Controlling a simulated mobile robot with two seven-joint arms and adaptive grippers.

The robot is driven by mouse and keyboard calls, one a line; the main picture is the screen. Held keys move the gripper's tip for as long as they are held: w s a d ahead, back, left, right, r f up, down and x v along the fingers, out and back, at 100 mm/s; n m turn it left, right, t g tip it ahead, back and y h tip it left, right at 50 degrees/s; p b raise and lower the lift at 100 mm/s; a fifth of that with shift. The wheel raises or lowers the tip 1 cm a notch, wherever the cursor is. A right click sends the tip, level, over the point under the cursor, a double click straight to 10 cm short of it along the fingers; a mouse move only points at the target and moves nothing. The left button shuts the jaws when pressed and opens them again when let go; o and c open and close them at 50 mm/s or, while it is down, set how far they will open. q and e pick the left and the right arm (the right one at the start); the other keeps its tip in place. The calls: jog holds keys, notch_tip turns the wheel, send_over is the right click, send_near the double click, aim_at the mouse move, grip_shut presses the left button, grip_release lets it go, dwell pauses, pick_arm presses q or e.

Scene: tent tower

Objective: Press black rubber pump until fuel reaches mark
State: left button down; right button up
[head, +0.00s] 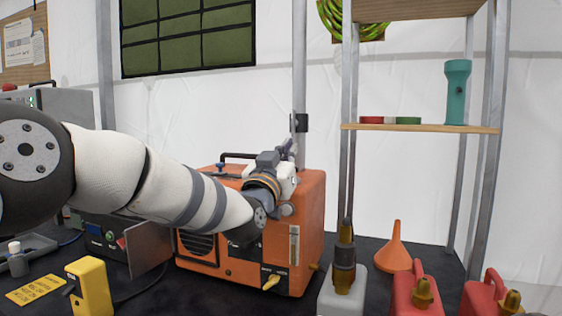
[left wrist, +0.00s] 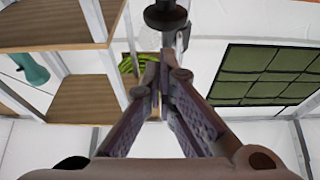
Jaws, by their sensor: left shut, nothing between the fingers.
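An orange generator-like machine (head: 308,225) stands on the dark table, with a pale vertical strip (head: 294,245) on its front that may be a level gauge. My left gripper (head: 289,147) is above the machine's top, in front of the tent pole. In the left wrist view its fingers (left wrist: 163,68) are shut at the tips with nothing between them. A black round part (left wrist: 165,14) lies just beyond the fingertips; I cannot tell whether it is the pump or whether they touch. A black block (head: 300,123) shows on the pole in the head view. My right gripper is not in view.
A white can (head: 352,292), an orange funnel (head: 396,250) and red cans (head: 415,291) stand to the right. A wooden shelf (head: 418,128) carries a teal flashlight (head: 457,92). A yellow device (head: 90,288) stands at the front left.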

pick_arm(q)
jog(key=shift+s+a+r, duration=0.1)
jog(key=shift+s+r, duration=0.15)
jog(key=shift+s, duration=0.3)
jog(key=shift+s+a+r, duration=0.1)
jog(key=shift+s+r, duration=0.15)
jog(key=shift+s, duration=0.25)
jog(key=v, duration=0.8)
jog(key=shift+f, duration=0.35)
jog(key=shift+w, duration=0.1)
